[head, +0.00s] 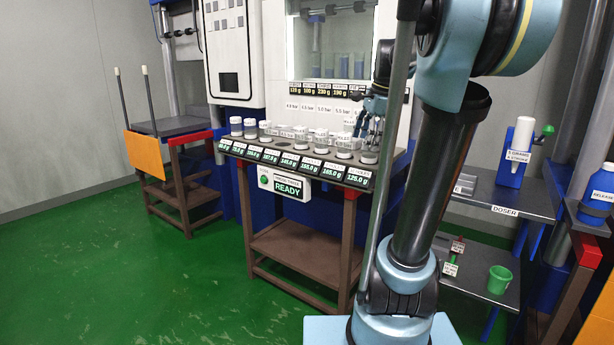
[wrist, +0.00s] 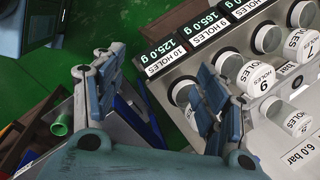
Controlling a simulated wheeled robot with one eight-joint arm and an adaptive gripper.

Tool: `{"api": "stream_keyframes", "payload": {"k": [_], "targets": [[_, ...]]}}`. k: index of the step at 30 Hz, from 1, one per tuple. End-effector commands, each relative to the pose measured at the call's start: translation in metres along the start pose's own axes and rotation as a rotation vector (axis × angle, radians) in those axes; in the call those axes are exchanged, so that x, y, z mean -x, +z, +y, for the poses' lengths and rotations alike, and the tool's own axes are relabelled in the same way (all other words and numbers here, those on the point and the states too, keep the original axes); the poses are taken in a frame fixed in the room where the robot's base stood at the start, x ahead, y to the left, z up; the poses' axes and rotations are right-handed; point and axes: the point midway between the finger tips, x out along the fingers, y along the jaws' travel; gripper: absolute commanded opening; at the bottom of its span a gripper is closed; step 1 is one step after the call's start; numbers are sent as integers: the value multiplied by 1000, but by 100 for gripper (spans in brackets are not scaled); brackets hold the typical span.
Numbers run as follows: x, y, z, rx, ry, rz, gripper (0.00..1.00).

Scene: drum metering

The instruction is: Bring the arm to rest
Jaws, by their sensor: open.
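My gripper (head: 372,108) is raised at the right end of the jar shelf in the head view, partly hidden behind my arm. In the wrist view my gripper (wrist: 155,85) has its two fingers spread wide apart, with nothing between them. A shelf of white-lidded jars (head: 321,135) stands in front of it, and the jar lids (wrist: 256,76) show to the right of the fingers in the wrist view. The gripper looks close to the shelf's right end; I cannot tell whether it touches anything.
Weight displays (head: 294,164) line the shelf front above a green READY sign (head: 288,186). A bench with a white dispenser (head: 516,150) and a green cup (head: 499,280) stands at right. A blue bottle (head: 600,190) is at the far right. Green floor (head: 130,270) is clear at left.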

Motion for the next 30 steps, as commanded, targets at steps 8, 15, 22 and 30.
{"api": "stream_keyframes", "payload": {"k": [8, 15, 22, 30], "targets": [[-52, 15, 100, 441, 33, 55, 67], [-105, 20, 183, 822, 78, 94, 67], [-160, 17, 255, 1171, 131, 120, 67], [-196, 11, 297, 1394, 171, 131, 67]]}}
